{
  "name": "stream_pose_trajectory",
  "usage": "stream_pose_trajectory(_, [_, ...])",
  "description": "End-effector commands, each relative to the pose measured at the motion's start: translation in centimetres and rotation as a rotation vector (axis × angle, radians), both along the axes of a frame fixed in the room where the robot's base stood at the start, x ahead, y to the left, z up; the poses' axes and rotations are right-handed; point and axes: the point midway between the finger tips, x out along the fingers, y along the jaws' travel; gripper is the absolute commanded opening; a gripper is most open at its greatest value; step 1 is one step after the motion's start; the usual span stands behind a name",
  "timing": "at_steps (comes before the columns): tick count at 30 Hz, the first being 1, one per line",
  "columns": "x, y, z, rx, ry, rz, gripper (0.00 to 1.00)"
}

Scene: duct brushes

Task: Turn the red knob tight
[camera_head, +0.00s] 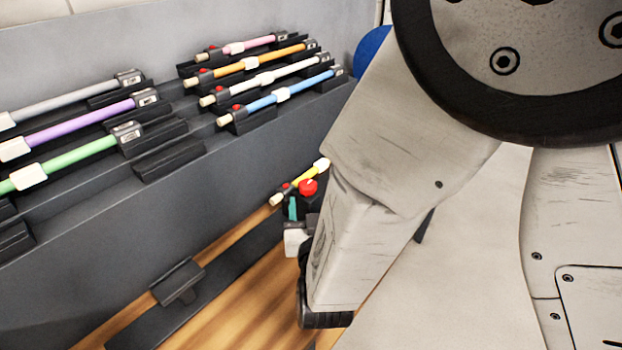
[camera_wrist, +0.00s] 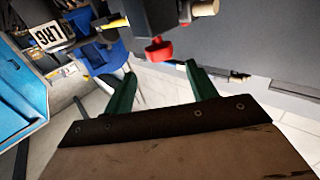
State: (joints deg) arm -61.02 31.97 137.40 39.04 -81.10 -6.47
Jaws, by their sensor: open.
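The red knob (camera_head: 308,187) sits on a dark clamp beside a yellow brush (camera_head: 305,177), partly hidden by my arm. In the wrist view the red knob (camera_wrist: 158,50) shows as a rounded piece on the dark clamp (camera_wrist: 150,15). My gripper (camera_wrist: 160,68) is open and empty, its two green fingers apart. The knob appears just ahead of the fingertips, roughly centred between them in the picture; whether they touch it cannot be told. In the head view only a bit of a teal finger (camera_head: 292,208) of my gripper shows; the rest is hidden by my arm.
A grey rack (camera_head: 225,165) holds several coloured brushes in dark cradles, some with small red knobs. An empty dark cradle (camera_head: 178,282) stands on a low dark strip over the wooden surface (camera_head: 215,310). Blue bins (camera_wrist: 107,55) and a blue box (camera_wrist: 15,95) are at the wrist view's left.

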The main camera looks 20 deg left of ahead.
Motion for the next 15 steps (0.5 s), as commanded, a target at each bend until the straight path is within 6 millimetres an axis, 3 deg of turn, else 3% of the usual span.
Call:
stream_pose_trajectory(4, [1.0,0.6,-0.1,0.002,-0.013,-0.003,0.57])
stream_pose_trajectory(15, [6.1,2.6,0.0,0.001,-0.011,-0.002,0.57])
